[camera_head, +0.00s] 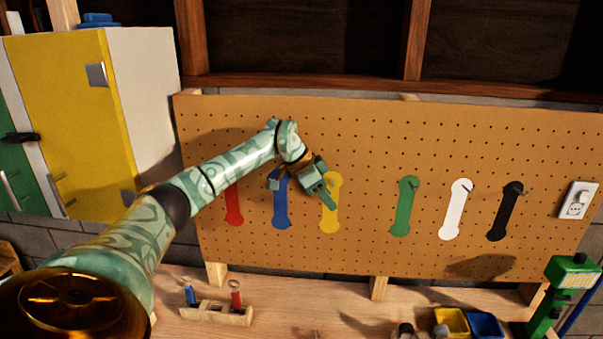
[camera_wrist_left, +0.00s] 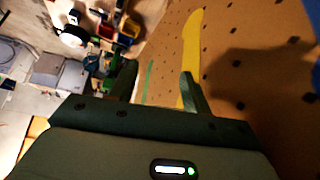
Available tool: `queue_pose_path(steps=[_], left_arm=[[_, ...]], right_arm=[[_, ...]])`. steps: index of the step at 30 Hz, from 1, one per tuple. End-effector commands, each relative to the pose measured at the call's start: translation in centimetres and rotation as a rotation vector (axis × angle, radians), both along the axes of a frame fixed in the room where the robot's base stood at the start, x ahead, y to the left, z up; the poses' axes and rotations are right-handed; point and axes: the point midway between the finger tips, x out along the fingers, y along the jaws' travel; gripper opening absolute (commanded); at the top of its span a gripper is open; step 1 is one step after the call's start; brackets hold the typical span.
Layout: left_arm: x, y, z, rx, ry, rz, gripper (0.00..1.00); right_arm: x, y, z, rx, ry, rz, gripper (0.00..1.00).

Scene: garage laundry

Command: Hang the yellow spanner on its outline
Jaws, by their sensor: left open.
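A yellow spanner-shaped patch (camera_head: 331,214) is on the pegboard, partly covered by my left gripper. It also shows as a long yellow strip (camera_wrist_left: 194,40) behind one finger in the left wrist view. I cannot tell whether it is only the painted outline or has the spanner on it. My left gripper (camera_head: 302,191) is in front of the board, between the blue outline (camera_head: 281,205) and the yellow one. Its two fingers stand apart in the left wrist view (camera_wrist_left: 158,76), with nothing seen between them. My right gripper is not in view.
Red (camera_head: 233,205), green (camera_head: 404,206), white (camera_head: 456,210) and black (camera_head: 505,212) shapes are on the pegboard (camera_head: 370,140). A wooden rack (camera_head: 215,313) with blue and red tools, yellow (camera_head: 452,320) and blue (camera_head: 485,325) bins and a green machine (camera_head: 545,310) stand on the bench.

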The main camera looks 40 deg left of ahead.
Motion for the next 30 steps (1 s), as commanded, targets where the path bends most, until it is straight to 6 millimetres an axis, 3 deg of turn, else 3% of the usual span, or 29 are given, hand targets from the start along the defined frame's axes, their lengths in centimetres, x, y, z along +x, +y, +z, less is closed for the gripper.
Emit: queue_pose_path(steps=[1, 15, 21, 30], left_arm=[[0.0, 1.0, 1.6, 0.017, -0.038, 0.008, 0.48], [-7.6, 4.4, 11.4, 0.015, -0.042, 0.018, 0.48], [-9.5, 5.2, 13.6, 0.012, -0.036, 0.018, 0.48], [-10.0, 5.3, 14.1, 0.010, -0.033, 0.016, 0.48]], right_arm=[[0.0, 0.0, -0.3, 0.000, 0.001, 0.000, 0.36], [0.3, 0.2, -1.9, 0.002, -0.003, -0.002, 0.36], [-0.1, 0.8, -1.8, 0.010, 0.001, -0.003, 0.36], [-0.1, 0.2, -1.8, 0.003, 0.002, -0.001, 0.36]])
